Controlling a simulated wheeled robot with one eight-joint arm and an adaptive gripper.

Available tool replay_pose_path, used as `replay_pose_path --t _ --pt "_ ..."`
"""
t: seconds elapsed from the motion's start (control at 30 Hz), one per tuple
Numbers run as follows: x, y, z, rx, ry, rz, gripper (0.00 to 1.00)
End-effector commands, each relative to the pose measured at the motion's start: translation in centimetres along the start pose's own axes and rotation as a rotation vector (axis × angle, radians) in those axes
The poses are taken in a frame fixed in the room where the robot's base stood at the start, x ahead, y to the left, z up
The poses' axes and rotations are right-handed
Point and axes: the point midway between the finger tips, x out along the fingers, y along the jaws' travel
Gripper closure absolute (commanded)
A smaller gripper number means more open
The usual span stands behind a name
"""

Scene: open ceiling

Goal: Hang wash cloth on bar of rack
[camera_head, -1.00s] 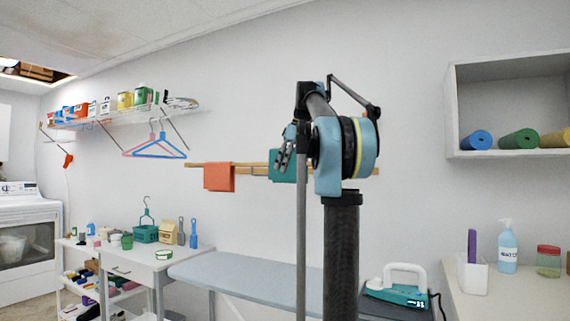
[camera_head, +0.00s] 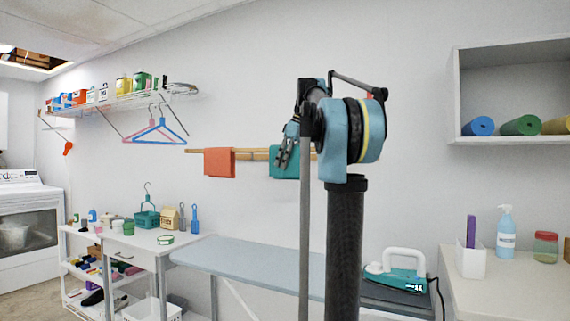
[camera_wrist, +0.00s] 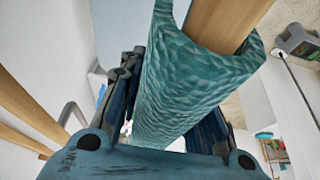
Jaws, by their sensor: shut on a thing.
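The teal wash cloth (camera_head: 284,164) is draped over the wooden bar (camera_head: 252,155) of the wall rack, right of an orange cloth. In the wrist view the cloth (camera_wrist: 195,75) folds around a thick wooden bar (camera_wrist: 228,22) and hangs down between my fingers. My gripper (camera_wrist: 172,95) is shut on the cloth, with one finger on each side of it. In the head view my gripper (camera_head: 288,143) is at the cloth's upper part, and my arm hides the bar's right part.
The orange cloth (camera_head: 219,162) hangs on the bar to the left. An ironing board (camera_head: 255,265) stands below. A wire shelf with hangers (camera_head: 157,130) is further left. A wall cubby (camera_head: 500,95) with rolled mats and a counter (camera_head: 510,285) are at right.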

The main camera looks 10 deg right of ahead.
Motion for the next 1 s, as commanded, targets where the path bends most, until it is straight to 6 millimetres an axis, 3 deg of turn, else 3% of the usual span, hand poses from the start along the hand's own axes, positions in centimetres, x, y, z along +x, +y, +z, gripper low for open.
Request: replay_pose_path --t 0.1,0.13,0.2,0.23,0.67,1.0 --pt "0.0 0.0 0.0 0.000 0.000 0.000 0.93" --pt "0.0 0.0 0.0 0.000 0.000 0.000 0.64" --pt "0.0 0.0 0.0 0.000 0.000 0.000 0.49" --pt "0.0 0.0 0.0 0.000 0.000 0.000 0.46" --pt "-0.6 0.0 0.0 0.000 0.000 0.000 0.46" --pt "-5.9 0.0 0.0 0.001 0.000 0.000 0.46"
